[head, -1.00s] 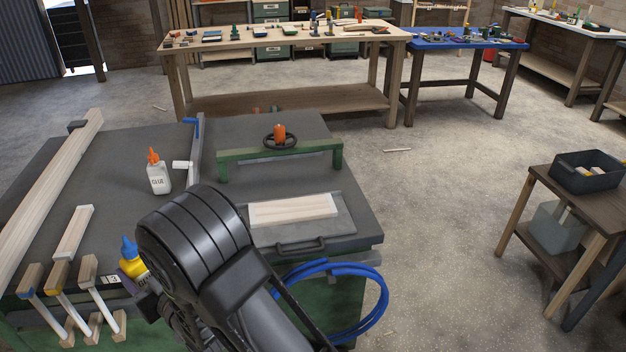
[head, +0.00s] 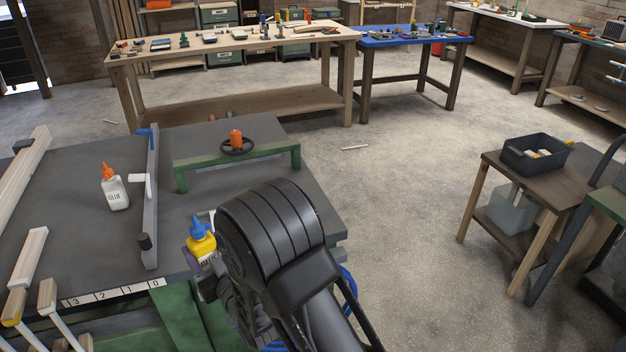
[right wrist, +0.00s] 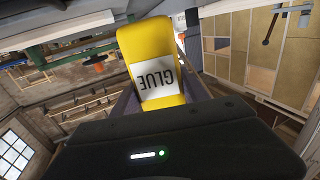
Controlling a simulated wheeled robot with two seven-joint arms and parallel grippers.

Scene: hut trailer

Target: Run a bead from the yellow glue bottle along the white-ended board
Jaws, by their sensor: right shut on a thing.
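The yellow glue bottle (head: 203,245) has a blue cap and stands roughly upright in my right gripper (head: 197,268), above the right part of the grey bench top. In the right wrist view the yellow bottle (right wrist: 152,62), with its GLUE label, sits between the gripper's fingers. Only a small white bit, which seems to be the white-ended board's left end (head: 205,216), shows just behind the cap. The rest of the board is hidden. My left gripper is not in view.
A white glue bottle (head: 115,190) with an orange cap stands left on the bench. A grey rail (head: 150,215) and a green frame (head: 278,160) with an orange-topped wheel (head: 237,143) stand nearby. Wooden pieces (head: 30,258) lie at left.

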